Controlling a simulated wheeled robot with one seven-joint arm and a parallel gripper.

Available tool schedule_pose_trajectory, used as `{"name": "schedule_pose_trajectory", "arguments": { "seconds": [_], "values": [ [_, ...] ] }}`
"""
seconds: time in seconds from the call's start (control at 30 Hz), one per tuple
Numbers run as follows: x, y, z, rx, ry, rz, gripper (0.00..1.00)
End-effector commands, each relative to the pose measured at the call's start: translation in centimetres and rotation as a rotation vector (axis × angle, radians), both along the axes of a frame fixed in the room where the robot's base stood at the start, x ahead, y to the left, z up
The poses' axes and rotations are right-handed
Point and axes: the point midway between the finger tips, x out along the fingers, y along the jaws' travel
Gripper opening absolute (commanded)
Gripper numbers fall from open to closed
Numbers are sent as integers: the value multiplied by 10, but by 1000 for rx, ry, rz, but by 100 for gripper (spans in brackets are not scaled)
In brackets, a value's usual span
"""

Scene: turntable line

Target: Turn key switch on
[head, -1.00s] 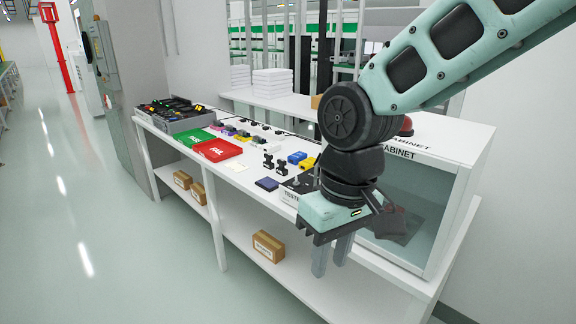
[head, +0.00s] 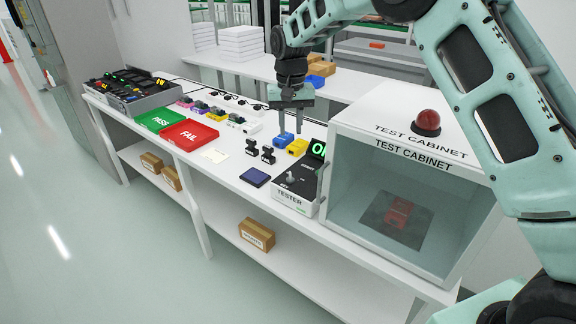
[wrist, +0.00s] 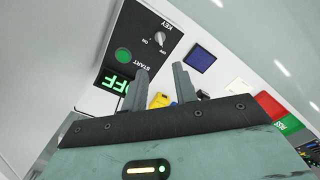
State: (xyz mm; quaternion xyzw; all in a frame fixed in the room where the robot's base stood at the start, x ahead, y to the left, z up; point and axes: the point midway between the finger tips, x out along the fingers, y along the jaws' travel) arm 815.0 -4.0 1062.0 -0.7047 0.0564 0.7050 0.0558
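The dark tester box (head: 296,192) sits on the bench left of the test cabinet. Its key switch (head: 291,178) is a small pale knob on the top panel; it also shows in the wrist view (wrist: 160,39), between small OFF and ON marks under the word KEY. A green START button (wrist: 123,55) is beside it. The tester's lit green display (wrist: 116,83) reads OFF, partly cut by my finger; in the head view it is partly hidden. My gripper (head: 291,128) is open and empty, above the bench beyond the tester, apart from the key switch.
The test cabinet (head: 412,165) with a red lamp (head: 427,120) stands right of the tester. Blue and yellow blocks (head: 297,147) and black fixtures (head: 267,154) lie close behind and left. A dark blue pad (head: 254,177) and red FAIL tray (head: 188,136) lie farther left.

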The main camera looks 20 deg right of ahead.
Motion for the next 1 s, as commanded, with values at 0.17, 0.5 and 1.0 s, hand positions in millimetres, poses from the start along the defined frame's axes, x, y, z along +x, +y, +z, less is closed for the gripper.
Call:
{"name": "schedule_pose_trajectory", "arguments": {
  "seconds": [0.17, 0.5, 1.0],
  "values": [
    [-1, 0, -38, 0, 5, 1, 29],
    [-1, 0, -106, 0, 3, 2, 29],
    [0, 1, -145, 1, -1, 2, 29]
  ]
}}
